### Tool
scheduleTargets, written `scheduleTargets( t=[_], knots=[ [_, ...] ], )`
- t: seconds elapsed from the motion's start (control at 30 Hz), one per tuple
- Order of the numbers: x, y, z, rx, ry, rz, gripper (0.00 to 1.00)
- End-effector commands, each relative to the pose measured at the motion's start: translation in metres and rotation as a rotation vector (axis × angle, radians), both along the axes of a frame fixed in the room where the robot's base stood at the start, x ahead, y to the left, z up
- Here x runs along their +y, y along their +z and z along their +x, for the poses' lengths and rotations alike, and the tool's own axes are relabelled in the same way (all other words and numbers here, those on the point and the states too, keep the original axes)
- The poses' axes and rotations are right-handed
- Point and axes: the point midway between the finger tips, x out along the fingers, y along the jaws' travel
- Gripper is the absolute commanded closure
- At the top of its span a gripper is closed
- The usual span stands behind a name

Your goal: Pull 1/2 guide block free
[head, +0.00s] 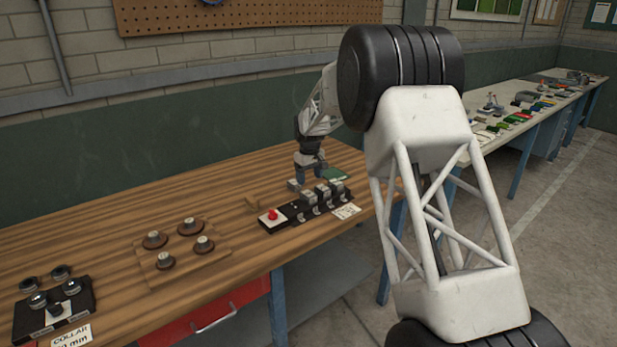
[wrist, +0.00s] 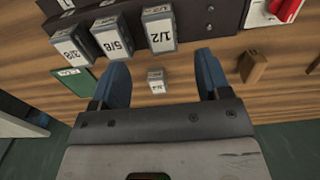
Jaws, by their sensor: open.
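The 1/2 guide block (wrist: 159,30) is a grey block with a white "1/2" label, seated on a black rail (wrist: 212,12). It is the rail block closest to the red button. In the head view the 1/2 guide block (head: 309,199) sits in front of my gripper (head: 309,176). In the wrist view my gripper (wrist: 162,60) is open, its blue fingers apart, with the 1/2 block just ahead of the gap between the tips and no visible contact. A small labelled grey block (wrist: 156,82) lies lower, between the fingers in the picture; its label is too small to read.
A 5/8 block (wrist: 112,38) and a 3/8 block (wrist: 72,47) stand beside it on the rail. A red button (head: 272,214) is at the rail's end. A wooden block (wrist: 253,67) and a green card (wrist: 76,88) lie nearby. A board with knobs (head: 190,254) stands farther left.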

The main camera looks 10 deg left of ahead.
Motion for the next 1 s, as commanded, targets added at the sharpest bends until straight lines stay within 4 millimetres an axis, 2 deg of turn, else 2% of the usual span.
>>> scheduleTargets(
  t=[0.63, 0.77, 1.0],
  knots=[
    [0.004, -0.009, 0.003, 0.001, 0.006, 0.000, 0.30],
    [0.004, -0.018, 0.003, 0.001, 0.006, 0.000, 0.30],
    [0.004, -0.044, 0.003, 0.002, 0.006, -0.001, 0.30]
  ],
)
